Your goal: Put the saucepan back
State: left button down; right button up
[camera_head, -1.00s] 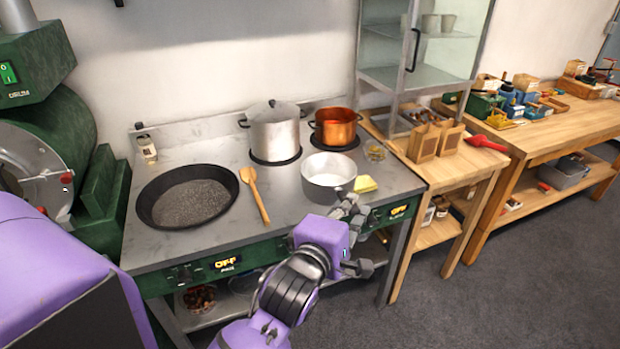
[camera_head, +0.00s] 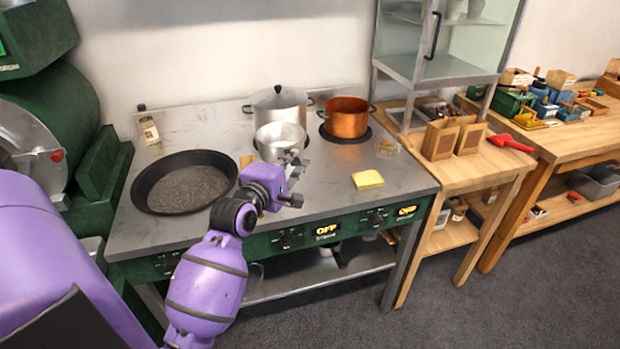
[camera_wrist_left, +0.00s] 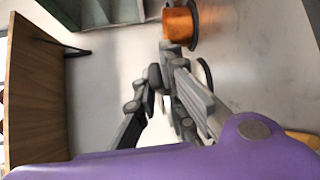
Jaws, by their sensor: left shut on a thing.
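The silvery saucepan (camera_head: 280,136) is in the head view, in front of the tall lidded pot and overlapping it in the picture. My left gripper (camera_head: 294,160) is at its near right side, shut on it. The gripper hides part of the saucepan's near side, and I cannot tell how far its base is from the stove top. In the left wrist view the fingers (camera_wrist_left: 170,90) show blurred, and the saucepan cannot be made out clearly. My right gripper is not in view.
On the stove (camera_head: 330,200) are a dark wide pan (camera_head: 185,185), the lidded pot (camera_head: 278,98), a copper pot (camera_head: 346,120) and a yellow sponge (camera_head: 367,179). A wooden spoon (camera_head: 247,160) is mostly hidden by my arm.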

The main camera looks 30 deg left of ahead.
pick_arm(q)
jog(key=w+f, duration=0.2)
jog(key=f, duration=0.1)
jog(key=w+f+b, duration=0.1)
jog(key=w+f, duration=0.1)
jog(key=f, duration=0.1)
jog(key=w+d+f, duration=0.1)
jog(key=w+f, duration=0.2)
jog(key=f, duration=0.1)
jog(key=shift+w, duration=0.1)
jog(key=shift+r, duration=0.15)
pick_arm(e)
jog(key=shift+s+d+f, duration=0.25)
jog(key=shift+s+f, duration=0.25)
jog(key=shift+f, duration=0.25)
pick_arm(q)
jog(key=c, duration=2.2)
grip_release()
jog(key=shift+f, duration=0.3)
jog(key=o, duration=0.4)
jog(key=shift+c, duration=0.2)
